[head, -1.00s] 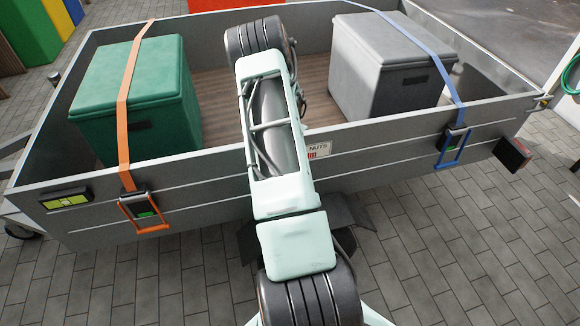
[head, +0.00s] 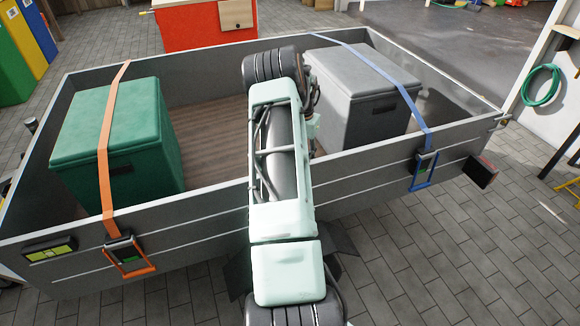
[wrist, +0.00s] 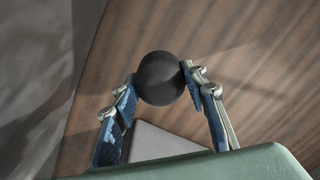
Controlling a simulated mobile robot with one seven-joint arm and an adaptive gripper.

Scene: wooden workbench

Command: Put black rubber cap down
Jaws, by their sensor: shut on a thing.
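A black rubber cap (wrist: 160,78), round and dark, is held between the two fingertips of my gripper (wrist: 160,84) in the wrist view. My gripper is shut on it. The brown wooden bed floor (wrist: 245,50) of a trailer shows behind the cap. I cannot tell how high the cap is above the floor. In the head view my own arm crosses the trailer's near wall and hides the cap and the fingers.
The grey trailer (head: 190,235) has raised walls. A green box (head: 115,140) under an orange strap stands on its left, a grey box (head: 360,100) under a blue strap on its right. Wooden floor (head: 205,125) between them is clear left of my arm. A red cabinet (head: 190,30) stands behind.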

